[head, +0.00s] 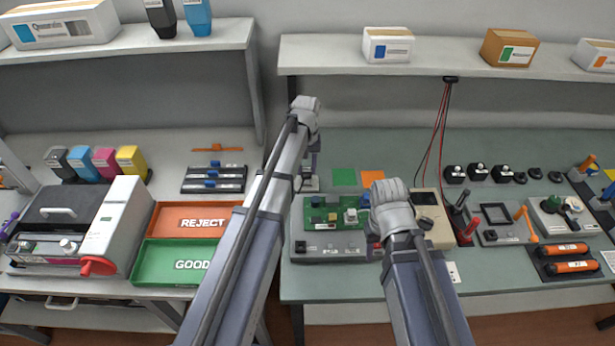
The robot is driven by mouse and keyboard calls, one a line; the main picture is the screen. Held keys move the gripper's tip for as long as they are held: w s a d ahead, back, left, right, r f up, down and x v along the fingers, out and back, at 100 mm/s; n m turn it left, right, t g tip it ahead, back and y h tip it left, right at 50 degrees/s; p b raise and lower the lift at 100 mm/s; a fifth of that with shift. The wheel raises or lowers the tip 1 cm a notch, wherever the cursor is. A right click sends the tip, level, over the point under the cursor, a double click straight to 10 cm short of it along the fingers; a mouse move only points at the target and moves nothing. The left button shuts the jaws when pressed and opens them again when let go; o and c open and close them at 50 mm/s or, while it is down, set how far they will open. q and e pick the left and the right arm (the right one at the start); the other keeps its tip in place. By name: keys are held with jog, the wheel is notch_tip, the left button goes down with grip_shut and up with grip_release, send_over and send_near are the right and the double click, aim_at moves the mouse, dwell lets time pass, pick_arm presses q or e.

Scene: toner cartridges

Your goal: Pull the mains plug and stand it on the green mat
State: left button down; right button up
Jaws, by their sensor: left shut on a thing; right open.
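The green mat (344,177) lies flat and bare at the back of the right-hand table, just left of an orange mat (372,179). My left gripper (312,176) points down to the left of the green mat. It is shut on the mains plug, which is small and mostly hidden by the fingers. A pale grey block (309,185), apparently the socket, is right under it; I cannot tell whether the plug is still in it. My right gripper (374,236) is open, low beside the circuit board unit, and largely hidden behind its own wrist.
A green circuit board (332,212) on a grey base stands in front of the mats. A beige meter (434,216) is to its right. Red and black leads (436,130) hang from the shelf. REJECT (194,223) and GOOD (190,265) trays lie on the left table.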

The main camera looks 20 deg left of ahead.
aim_at(306, 169)
pick_arm(q)
jog(key=shift+r+p, duration=1.5)
jog(key=shift+r, duration=0.05)
dwell(0.4)
notch_tip(306, 169, up, 4)
jog(key=p, duration=0.4)
dwell(0.4)
